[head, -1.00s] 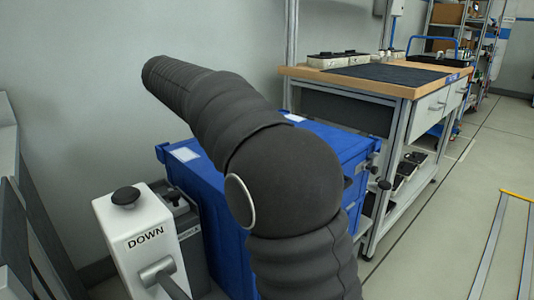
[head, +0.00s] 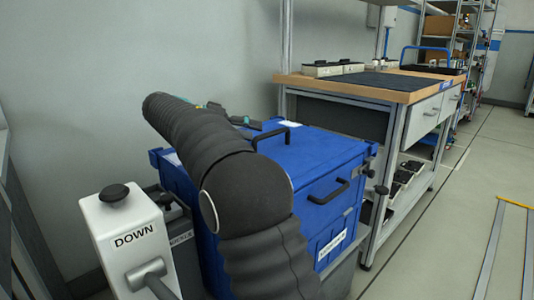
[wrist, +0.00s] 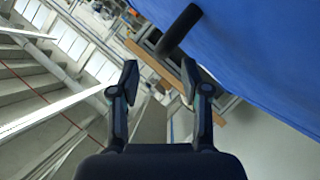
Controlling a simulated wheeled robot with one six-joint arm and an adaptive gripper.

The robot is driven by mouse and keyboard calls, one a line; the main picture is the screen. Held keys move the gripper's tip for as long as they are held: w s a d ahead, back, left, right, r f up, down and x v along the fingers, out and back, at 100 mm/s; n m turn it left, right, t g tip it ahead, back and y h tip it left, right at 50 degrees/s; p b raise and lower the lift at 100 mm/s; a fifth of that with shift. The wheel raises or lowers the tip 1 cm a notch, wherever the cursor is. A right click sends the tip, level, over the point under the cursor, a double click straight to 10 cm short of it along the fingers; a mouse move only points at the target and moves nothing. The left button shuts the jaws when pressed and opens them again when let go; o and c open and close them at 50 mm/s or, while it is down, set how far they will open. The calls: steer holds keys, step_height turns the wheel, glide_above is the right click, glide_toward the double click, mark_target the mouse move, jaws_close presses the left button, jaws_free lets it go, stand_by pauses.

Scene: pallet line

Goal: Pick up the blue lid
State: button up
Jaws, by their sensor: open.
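The blue lid (head: 318,150) lies on top of a blue crate (head: 312,218). A black bar handle (head: 272,135) stands up from the lid, partly hidden by my arm. In the wrist view, a blue surface (wrist: 262,55) fills the upper right, with a black handle (wrist: 181,28) sticking out from it. My gripper (wrist: 159,78) is open with nothing between its fingers, and the handle is ahead of and slightly right of them. In the head view, only part of my gripper (head: 240,121) shows beyond my arm, near the lid's far left side.
A workbench (head: 380,92) with a wooden top stands right behind the crate. A white post marked DOWN (head: 128,240) stands left of the crate. The wall is close behind. Open floor (head: 440,250) lies to the right.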

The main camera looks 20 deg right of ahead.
steer(key=shift+w+b+x, duration=0.2)
steer(key=shift+b+x, duration=0.05)
steer(key=shift+x, duration=1.3)
steer(key=shift+w+b+x, duration=0.25)
steer(key=shift+x, duration=1.3)
steer(key=shift+r, duration=0.1)
jaws_close()
steer(key=shift+r, duration=0.1)
